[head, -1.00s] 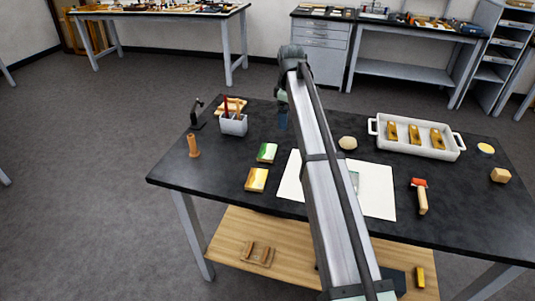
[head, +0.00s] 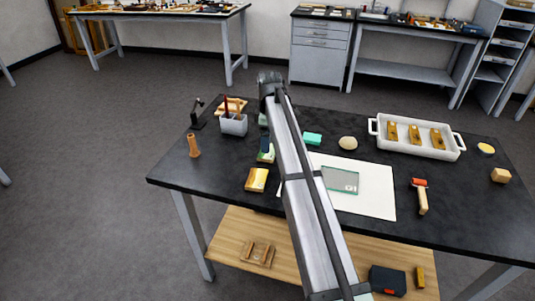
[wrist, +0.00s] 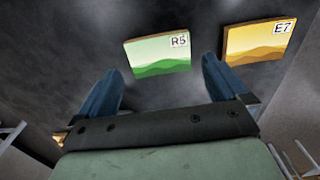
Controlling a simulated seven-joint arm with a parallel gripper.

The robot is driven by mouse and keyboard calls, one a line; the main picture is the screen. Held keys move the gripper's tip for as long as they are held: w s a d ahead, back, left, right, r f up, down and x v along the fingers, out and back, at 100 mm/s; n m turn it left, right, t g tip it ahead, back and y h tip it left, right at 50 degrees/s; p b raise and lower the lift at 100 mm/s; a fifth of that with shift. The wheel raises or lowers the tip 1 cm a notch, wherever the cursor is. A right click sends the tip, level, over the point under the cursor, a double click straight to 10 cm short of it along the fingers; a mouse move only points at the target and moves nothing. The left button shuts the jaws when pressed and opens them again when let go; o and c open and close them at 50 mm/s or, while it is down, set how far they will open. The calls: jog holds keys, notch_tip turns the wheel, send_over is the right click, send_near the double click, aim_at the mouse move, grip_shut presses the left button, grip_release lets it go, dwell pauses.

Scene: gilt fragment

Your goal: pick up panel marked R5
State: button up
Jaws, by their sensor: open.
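The panel marked R5 (wrist: 157,55) shows a green hill picture in the wrist view, flat on the dark table, just ahead of and between my fingertips. In the head view the R5 panel (head: 268,157) is partly covered by my arm. My gripper (wrist: 159,66) is open and empty, with blue fingers spread apart; it also shows above the panel in the head view (head: 265,143). The yellow panel marked E7 (wrist: 260,43) lies to the right of R5 in the wrist view, and nearer the table's front edge in the head view (head: 256,180).
A holder with tools (head: 234,125) and a wooden peg (head: 194,146) stand left of the panels. A teal block (head: 312,139), a pale stone (head: 348,143) and a white sheet (head: 378,190) with a glass plate (head: 340,180) lie right. A white tray (head: 445,152) holds gold pieces.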

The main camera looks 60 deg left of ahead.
jog(key=shift+w+f, duration=0.15)
jog(key=shift+f, duration=2.5)
jog(key=shift+c, duration=0.5)
jog(key=c, duration=0.6)
